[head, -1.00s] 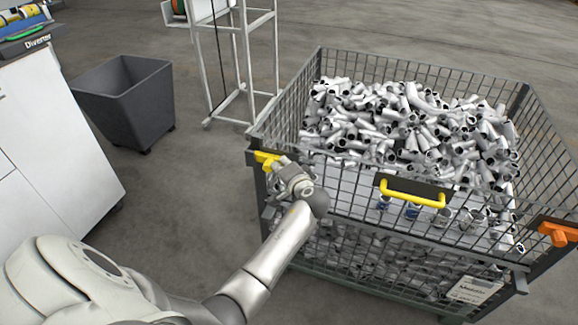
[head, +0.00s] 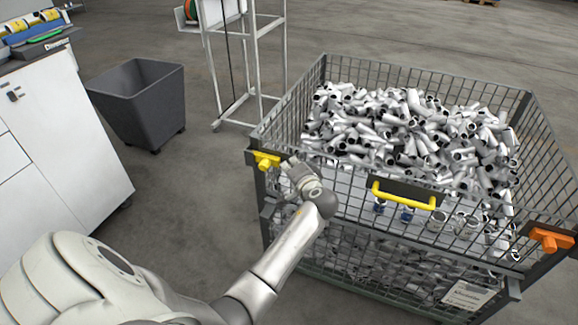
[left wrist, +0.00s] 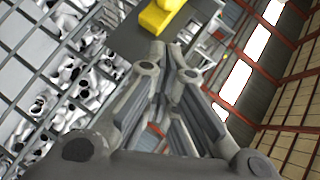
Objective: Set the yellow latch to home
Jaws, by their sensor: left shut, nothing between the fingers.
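The yellow latch (head: 265,160) sits at the left front corner of the wire mesh crate (head: 300,118), on its top rim. It also shows at the top of the left wrist view (left wrist: 163,14), just beyond the fingertips. My left gripper (head: 290,168) is at the front of the crate, a little right of the latch. Its fingers (left wrist: 165,52) are shut with nothing between them, and a small gap seems to separate them from the latch. My right gripper is in neither view.
The crate holds many grey pipe elbows (head: 400,125). A yellow handle (head: 403,197) is on its front and an orange latch (head: 551,239) on its right corner. A grey bin (head: 140,95), a white rack (head: 252,60) and a white cabinet (head: 50,150) stand left. Floor between is clear.

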